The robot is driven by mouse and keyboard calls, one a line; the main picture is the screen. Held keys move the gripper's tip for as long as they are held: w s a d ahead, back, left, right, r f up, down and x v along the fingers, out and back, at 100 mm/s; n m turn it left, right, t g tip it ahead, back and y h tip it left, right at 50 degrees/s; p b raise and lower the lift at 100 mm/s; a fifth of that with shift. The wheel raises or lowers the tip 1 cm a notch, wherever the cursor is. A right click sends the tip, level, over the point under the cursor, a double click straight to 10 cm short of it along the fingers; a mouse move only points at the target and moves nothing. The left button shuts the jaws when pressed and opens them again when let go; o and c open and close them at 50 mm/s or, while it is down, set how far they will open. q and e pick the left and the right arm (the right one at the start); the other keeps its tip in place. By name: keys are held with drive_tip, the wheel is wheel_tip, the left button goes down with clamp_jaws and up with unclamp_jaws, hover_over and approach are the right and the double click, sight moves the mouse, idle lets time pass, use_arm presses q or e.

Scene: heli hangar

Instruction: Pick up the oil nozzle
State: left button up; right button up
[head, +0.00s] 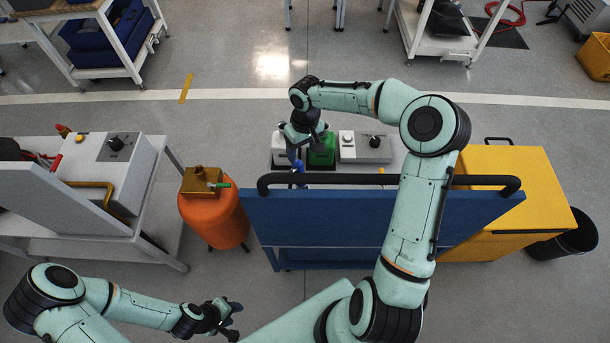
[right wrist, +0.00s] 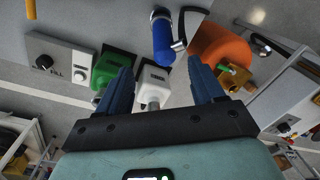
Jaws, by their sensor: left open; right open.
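A blue cylinder with a grey metal fitting (right wrist: 161,38) stands out beyond my fingers in the right wrist view; it may be the oil nozzle, but I cannot be sure. Its blue part (head: 298,164) shows in the head view just below my right gripper (head: 302,142), behind the blue cart's handle. In the right wrist view my right gripper (right wrist: 162,88) is open, its two blue fingers apart with nothing held. A white container (right wrist: 153,82) with a metal spout shows between the fingers. A green container (right wrist: 108,66) is beside the left finger. My left gripper (head: 222,312) is open, low in the head view.
The blue cart panel (head: 330,220) with its black handle (head: 390,180) stands in front of the containers. A grey control box (head: 365,148) is right of them. An orange tank (head: 214,218) stands left, a yellow cabinet (head: 515,190) right. Open floor lies behind.

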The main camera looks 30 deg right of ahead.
sight(298, 171)
drive_tip(key=f, duration=0.6)
drive_tip(key=shift+s+a+f, duration=0.1)
drive_tip(key=shift+a, duration=0.3)
drive_tip(key=f, duration=0.3)
drive_tip(key=w+f+p, duration=0.1)
drive_tip(key=f, duration=0.1)
drive_tip(key=shift+a, duration=0.3)
drive_tip(key=shift+f, duration=0.4)
use_arm(q)
drive_tip(key=shift+w+a+r, duration=0.1)
drive_tip(key=shift+w+r, duration=0.35)
drive_tip(key=shift+w, duration=0.15)
use_arm(e)
drive_tip(key=shift+s, duration=0.1)
drive_tip(key=shift+c, duration=0.4)
clamp_jaws()
drive_tip(key=shift+r, duration=0.1)
